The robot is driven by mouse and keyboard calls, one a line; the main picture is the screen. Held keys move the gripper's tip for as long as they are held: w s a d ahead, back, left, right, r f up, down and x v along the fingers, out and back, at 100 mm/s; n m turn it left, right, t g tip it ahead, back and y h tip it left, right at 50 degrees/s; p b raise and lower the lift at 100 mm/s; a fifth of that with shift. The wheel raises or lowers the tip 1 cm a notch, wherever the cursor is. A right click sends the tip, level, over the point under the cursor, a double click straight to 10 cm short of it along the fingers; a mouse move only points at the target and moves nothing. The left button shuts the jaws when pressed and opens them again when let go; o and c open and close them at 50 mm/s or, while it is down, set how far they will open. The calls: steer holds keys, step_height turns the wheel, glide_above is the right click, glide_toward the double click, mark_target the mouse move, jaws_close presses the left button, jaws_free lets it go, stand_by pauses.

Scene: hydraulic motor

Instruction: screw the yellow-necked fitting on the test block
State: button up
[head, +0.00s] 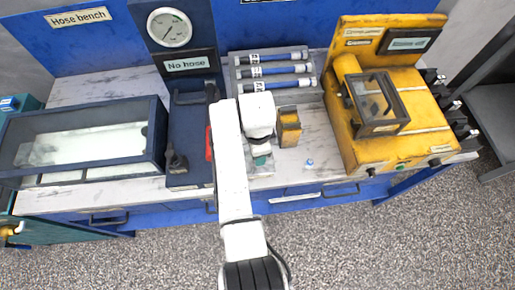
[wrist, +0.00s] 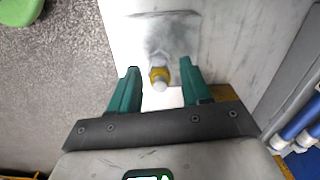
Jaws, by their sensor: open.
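My gripper (head: 261,160) points down over the bench front in the head view, its green fingers mostly hidden under the white wrist. In the wrist view its two green fingers (wrist: 159,67) are open. The yellow-necked fitting (wrist: 159,75) shows between the fingertips, with a pale rounded end towards the camera and a gap on either side. The arm hides it in the head view. A small yellow block (head: 289,128), perhaps the test block, stands just right of my wrist. An edge of yellow (wrist: 224,93) shows behind the right finger.
A hose rack (head: 272,72) stands behind. A yellow machine (head: 385,120) is at right and a dark-framed glass box (head: 85,140) at left. The gauge stand (head: 190,130) is close left of my arm. A small blue-topped piece (head: 309,162) lies near the bench's front edge.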

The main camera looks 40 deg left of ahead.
steer(key=shift+n, duration=0.7)
steer(key=n, duration=0.3)
steer(key=shift+n, duration=0.4)
steer(key=n, duration=0.5)
jaws_close()
steer(key=m, duration=0.5)
steer(key=shift+f, duration=0.1)
steer(key=shift+m, duration=0.3)
